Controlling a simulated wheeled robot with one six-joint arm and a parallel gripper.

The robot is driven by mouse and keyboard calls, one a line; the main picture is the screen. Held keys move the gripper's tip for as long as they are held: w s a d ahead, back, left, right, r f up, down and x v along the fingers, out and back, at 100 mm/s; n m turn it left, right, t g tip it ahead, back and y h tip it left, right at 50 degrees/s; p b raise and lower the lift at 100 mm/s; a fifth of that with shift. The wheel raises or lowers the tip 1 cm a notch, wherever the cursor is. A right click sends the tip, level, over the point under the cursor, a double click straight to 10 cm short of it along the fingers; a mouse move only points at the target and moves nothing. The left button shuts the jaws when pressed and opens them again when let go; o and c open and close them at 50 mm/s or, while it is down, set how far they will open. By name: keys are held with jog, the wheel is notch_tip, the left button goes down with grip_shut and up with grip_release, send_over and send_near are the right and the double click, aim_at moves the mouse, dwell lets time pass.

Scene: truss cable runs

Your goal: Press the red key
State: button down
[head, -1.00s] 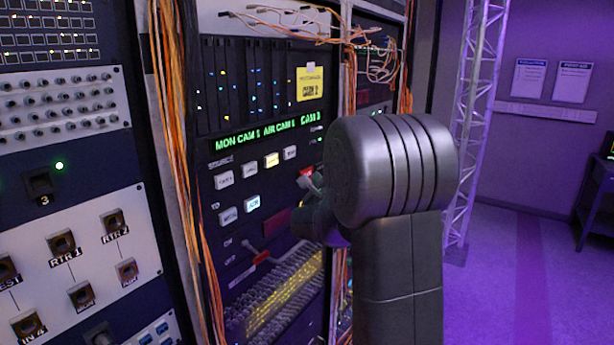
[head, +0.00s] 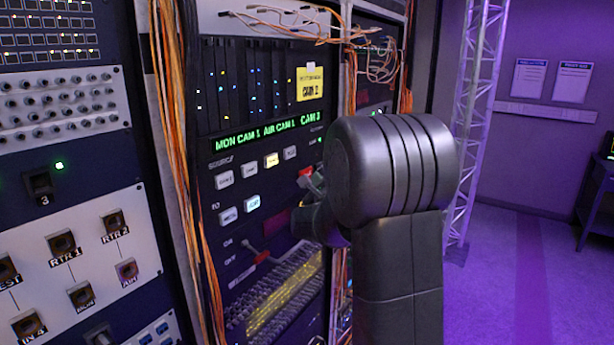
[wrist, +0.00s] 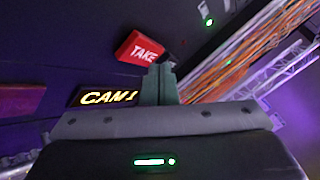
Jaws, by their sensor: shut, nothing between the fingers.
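The red key (wrist: 139,48), lettered TAKE, sits on the dark panel and shows just beyond my fingertips in the wrist view. In the head view the red key (head: 305,172) shows only in part, beside my arm. My gripper (wrist: 158,75) is shut and empty. Its fingertips are close to the key's lower right edge in the wrist view; I cannot tell whether they touch. In the head view my gripper (head: 316,184) is largely hidden behind my own wrist link.
A lit CAM 1 sign (wrist: 107,97) sits near the key. Open floor (head: 510,280) lies to the right.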

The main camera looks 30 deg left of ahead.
jog(key=shift+a, duration=0.1)
jog(key=shift+a+b, duration=0.3)
jog(key=shift+b, duration=0.2)
jog(key=shift+w+a+b, duration=0.1)
jog(key=shift+a+b, duration=0.2)
jog(key=shift+a, duration=0.2)
dwell(0.5)
jog(key=shift+d, duration=0.2)
jog(key=shift+d+f+b, duration=0.1)
jog(key=shift+d+b, duration=0.2)
jog(key=shift+b, duration=0.45)
jog(key=shift+d+b, duration=0.4)
